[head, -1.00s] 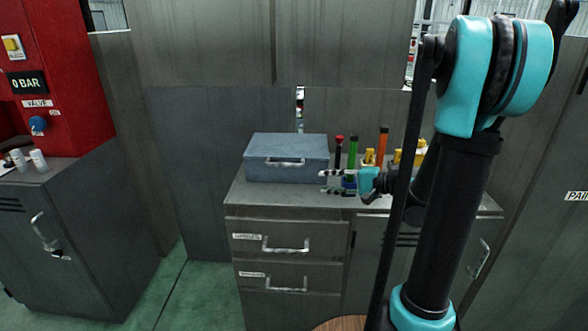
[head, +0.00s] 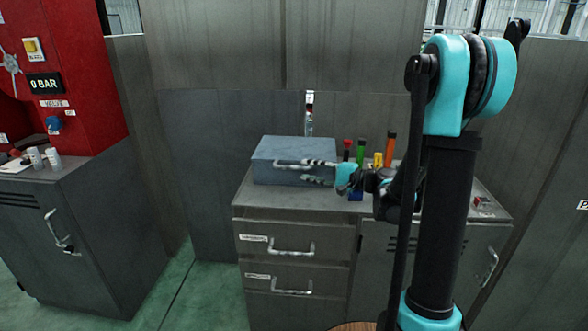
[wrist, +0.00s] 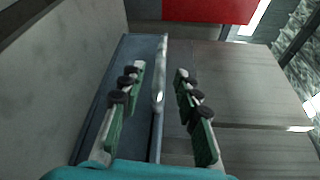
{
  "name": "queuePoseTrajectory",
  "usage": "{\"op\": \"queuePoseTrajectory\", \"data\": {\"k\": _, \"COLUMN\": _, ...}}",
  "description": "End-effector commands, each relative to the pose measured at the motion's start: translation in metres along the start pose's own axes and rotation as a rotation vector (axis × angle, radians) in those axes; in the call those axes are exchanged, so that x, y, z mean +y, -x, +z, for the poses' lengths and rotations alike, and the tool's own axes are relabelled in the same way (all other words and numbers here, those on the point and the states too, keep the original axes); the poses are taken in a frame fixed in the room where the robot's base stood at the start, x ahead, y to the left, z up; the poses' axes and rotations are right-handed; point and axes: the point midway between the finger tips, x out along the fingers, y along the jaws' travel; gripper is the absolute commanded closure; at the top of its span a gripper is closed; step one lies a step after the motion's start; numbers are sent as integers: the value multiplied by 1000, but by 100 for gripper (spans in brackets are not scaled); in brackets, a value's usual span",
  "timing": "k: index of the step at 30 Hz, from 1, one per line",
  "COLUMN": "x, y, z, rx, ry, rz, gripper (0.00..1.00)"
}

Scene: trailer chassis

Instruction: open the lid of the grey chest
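The grey chest (head: 268,172) sits shut on top of the drawer cabinet in the head view. A pale bar handle (head: 288,163) is on its front. My gripper (head: 310,172) is in front of the chest's right half, fingers pointing left along the front, close to the handle. In the wrist view, my gripper (wrist: 160,72) is open, and the handle (wrist: 161,85) appears between its two fingers with a gap on both sides. The fingers do not look closed on it. The blue-grey chest front (wrist: 122,60) shows behind the left finger.
The drawer cabinet (head: 290,225) has pale handles. Red (head: 347,150), green (head: 360,152) and orange (head: 390,148) tools stand right of the chest, behind my arm. A grey panel (head: 220,115) rises behind. A red valve unit (head: 85,85) is at left.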

Motion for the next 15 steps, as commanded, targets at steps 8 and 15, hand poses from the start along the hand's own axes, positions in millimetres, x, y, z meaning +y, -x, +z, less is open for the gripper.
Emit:
{"op": "queuePoseTrajectory", "data": {"k": 8, "x": 0, "y": -46, "z": 0, "rx": -2, "ry": 1, "rz": 1, "gripper": 68}}
{"op": "queuePoseTrajectory", "data": {"k": 15, "x": 0, "y": -60, "z": 0, "rx": 0, "ry": 1, "rz": 0, "gripper": 68}}
